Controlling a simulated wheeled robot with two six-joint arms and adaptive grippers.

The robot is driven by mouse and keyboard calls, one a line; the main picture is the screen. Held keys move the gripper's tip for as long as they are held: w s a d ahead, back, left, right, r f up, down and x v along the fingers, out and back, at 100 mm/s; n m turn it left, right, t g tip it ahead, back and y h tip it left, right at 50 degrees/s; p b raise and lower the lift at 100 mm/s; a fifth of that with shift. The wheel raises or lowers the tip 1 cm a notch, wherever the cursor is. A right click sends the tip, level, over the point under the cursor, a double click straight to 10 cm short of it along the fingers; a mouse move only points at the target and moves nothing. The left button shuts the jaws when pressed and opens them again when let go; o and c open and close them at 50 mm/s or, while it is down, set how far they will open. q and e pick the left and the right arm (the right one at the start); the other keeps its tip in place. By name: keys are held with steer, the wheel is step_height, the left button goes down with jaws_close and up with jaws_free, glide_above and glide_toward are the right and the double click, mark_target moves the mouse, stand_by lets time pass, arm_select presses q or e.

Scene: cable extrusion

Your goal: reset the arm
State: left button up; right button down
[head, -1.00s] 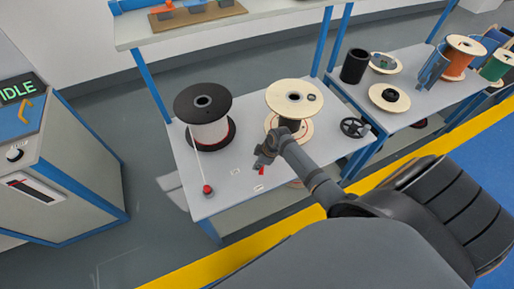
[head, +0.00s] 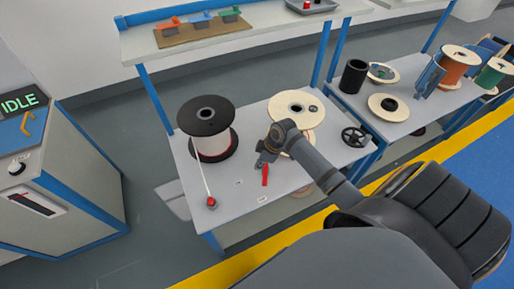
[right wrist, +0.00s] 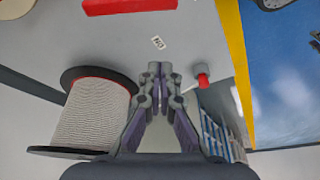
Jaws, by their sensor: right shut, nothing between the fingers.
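My right gripper (head: 262,164) hangs over the middle of the near table, in front of the wooden spool. In the right wrist view its fingers (right wrist: 160,70) are shut with nothing between them. My left gripper does not show. A red object (head: 265,176) lies on the table just below the right gripper. The black-flanged spool (head: 206,115) with white cable stands to the gripper's left; it also shows in the right wrist view (right wrist: 92,112). Its cable runs to a red-tipped end (head: 211,202) near the table's front left corner. My right arm partly hides the wooden-flanged spool (head: 293,103).
The near table (head: 237,207) also holds a black handwheel (head: 355,137) at its right. A shelf (head: 270,22) rises behind it. A machine reading IDLE (head: 62,175) stands at left. The far table (head: 410,72) carries several spools and a black cylinder (head: 353,77).

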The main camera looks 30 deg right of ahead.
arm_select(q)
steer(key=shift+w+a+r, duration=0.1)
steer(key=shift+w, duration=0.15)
arm_select(e)
steer(key=shift+s+d, duration=0.1)
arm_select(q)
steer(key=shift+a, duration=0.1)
arm_select(e)
steer(key=s+a+r+m+t+h, duration=0.15)
steer(key=s+r+m, duration=0.25)
steer(key=s, duration=0.4)
steer(key=s+a+r+m+g+h, duration=0.1)
steer(key=s+a+r+m+h, duration=0.1)
steer(key=s+r+m, duration=0.4)
step_height(320, 180, down, 26)
steer(key=s+d+n, duration=0.1)
steer(key=s+d, duration=0.1)
steer(key=s+d+f+g, duration=0.1)
steer(key=s+f+g, duration=0.1)
steer(key=s+f, duration=1.6)
steer(key=shift+s+d+f, duration=0.2)
steer(key=shift+s+f, duration=0.2)
steer(key=shift+s, duration=0.6)
